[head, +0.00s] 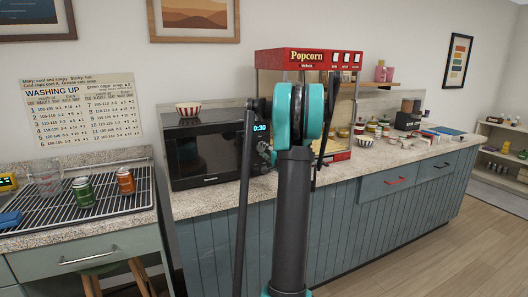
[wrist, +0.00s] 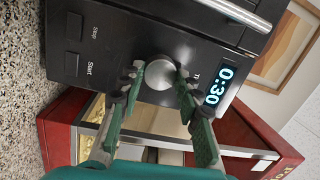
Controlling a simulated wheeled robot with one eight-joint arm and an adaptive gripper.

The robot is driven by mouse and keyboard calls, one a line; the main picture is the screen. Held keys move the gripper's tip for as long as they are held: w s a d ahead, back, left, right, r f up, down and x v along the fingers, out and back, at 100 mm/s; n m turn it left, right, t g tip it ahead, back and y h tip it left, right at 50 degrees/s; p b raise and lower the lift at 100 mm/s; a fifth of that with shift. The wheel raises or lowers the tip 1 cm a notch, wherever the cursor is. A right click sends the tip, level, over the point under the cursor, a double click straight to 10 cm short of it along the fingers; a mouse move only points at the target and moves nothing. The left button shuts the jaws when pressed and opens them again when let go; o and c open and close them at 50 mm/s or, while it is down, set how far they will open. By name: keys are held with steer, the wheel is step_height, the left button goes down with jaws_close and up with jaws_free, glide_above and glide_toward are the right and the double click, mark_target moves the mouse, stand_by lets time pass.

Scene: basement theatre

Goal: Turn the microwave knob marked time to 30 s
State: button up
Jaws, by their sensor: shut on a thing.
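The black microwave (head: 205,160) stands on the counter, its right side partly covered by my arm. Its lit display reads 0:30 in the wrist view (wrist: 226,86) and in the head view (head: 260,128). The round silver knob (wrist: 160,82) sits beside the display, next to a label of which only "TI" shows. My gripper (wrist: 160,77) has one green finger on each side of the knob and is shut on it. Buttons marked Stop and Start (wrist: 80,64) are on the same panel. In the head view my arm mostly hides the knob and fingers.
A red popcorn machine (head: 308,58) stands close on the microwave's right. A striped bowl (head: 188,109) sits on top of the microwave. A drying rack (head: 60,208) with two cans is at the left. Small bowls and jars lie along the counter (head: 350,170) to the right.

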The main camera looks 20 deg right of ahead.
stand_by(0.3)
steer(key=o, duration=1.2)
steer(key=shift+c, duration=0.2)
steer(key=s+d, duration=0.1)
steer(key=s, duration=1.1)
steer(key=shift+d+f, duration=0.15)
steer(key=shift+f, duration=0.25)
